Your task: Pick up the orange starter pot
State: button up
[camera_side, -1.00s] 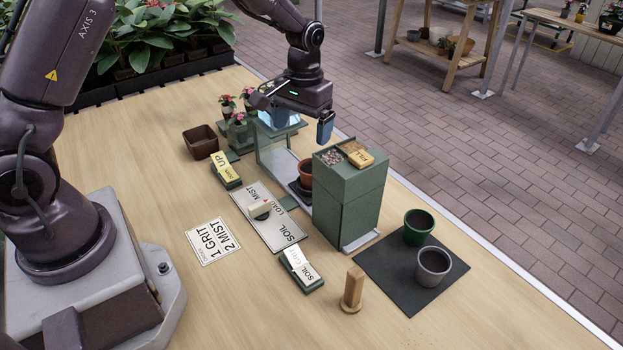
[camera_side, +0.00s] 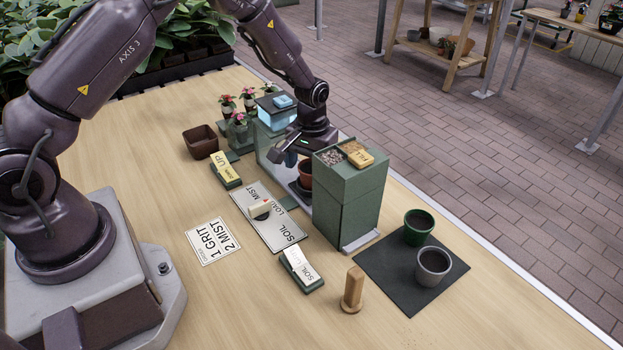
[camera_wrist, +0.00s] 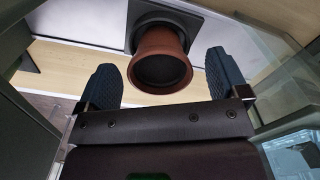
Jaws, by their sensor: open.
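The orange starter pot (camera_side: 305,173) stands in the green station between the tall soil box and the glass-sided part, partly hidden in the side view. In the wrist view the pot (camera_wrist: 160,57) is upright on a dark square plate (camera_wrist: 190,22), its round mouth facing the camera. My gripper (camera_wrist: 165,80) is open. One dark blue fingertip is on each side of the pot, with gaps on both sides.
The tall green box (camera_side: 350,200) stands right beside the pot, and a clear panel (camera_wrist: 258,60) is close on the right in the wrist view. A green pot (camera_side: 418,226) and a grey pot (camera_side: 433,265) stand on a dark mat (camera_side: 385,268). Small flower pots (camera_side: 238,128) stand at the back.

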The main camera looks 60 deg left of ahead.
jog(key=shift+f, duration=0.9)
jog(key=shift+c, duration=0.4)
jog(key=c, duration=1)
jog(key=shift+r, duration=0.1)
